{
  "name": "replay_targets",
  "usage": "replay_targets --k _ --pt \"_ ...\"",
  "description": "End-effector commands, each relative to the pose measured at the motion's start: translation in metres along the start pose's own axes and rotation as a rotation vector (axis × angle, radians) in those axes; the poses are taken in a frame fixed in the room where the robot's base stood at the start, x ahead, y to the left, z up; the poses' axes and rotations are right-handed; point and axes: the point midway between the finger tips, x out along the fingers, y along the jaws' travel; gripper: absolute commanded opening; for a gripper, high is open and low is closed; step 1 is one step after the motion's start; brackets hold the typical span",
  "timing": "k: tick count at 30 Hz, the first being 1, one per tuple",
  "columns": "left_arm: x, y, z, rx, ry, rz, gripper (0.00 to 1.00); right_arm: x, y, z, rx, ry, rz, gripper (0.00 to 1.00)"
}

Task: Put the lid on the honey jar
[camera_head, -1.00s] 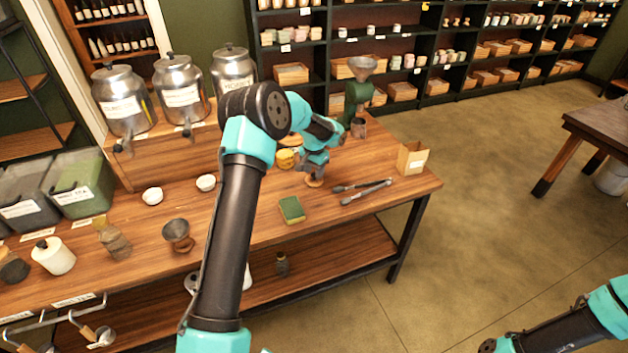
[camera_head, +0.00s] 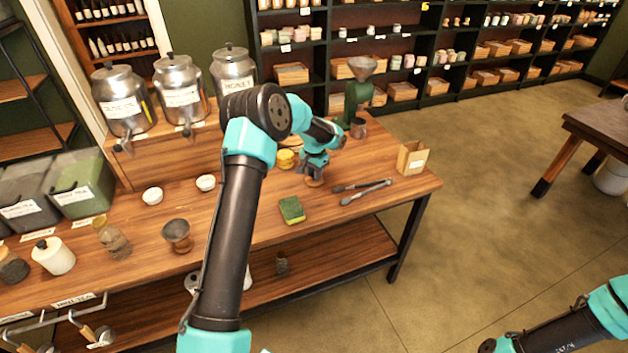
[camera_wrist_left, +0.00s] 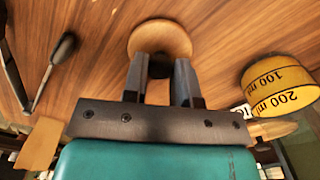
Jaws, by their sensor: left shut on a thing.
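A round wooden lid (camera_wrist_left: 160,38) with a dark knob shows in the left wrist view, close to or on the tabletop. My left gripper (camera_wrist_left: 161,66) is shut on the knob. In the head view my left gripper (camera_head: 315,168) points down over the lid (camera_head: 314,182). A yellow container (camera_head: 286,159) with black millilitre marks stands just left of my gripper there, and at the right in the left wrist view (camera_wrist_left: 283,84). It is apart from the lid. I cannot tell whether it is the honey jar. My right gripper is out of view; only its arm shows bottom right.
Tongs (camera_head: 362,191) and a green sponge (camera_head: 291,210) lie nearby on the table (camera_head: 250,222). A paper bag (camera_head: 412,159) stands at the right end. A green grinder (camera_head: 358,97) stands behind. Metal urns (camera_head: 181,95) stand on a wooden riser at the back left.

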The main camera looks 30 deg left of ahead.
Motion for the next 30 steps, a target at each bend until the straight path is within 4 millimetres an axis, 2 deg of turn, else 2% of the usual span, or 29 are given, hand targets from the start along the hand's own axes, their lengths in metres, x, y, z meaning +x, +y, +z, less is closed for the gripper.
replay_targets --k 30 --pt "-0.028 0.0 0.0 0.0 0.0 0.0 0.17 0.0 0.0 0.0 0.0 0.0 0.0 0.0"
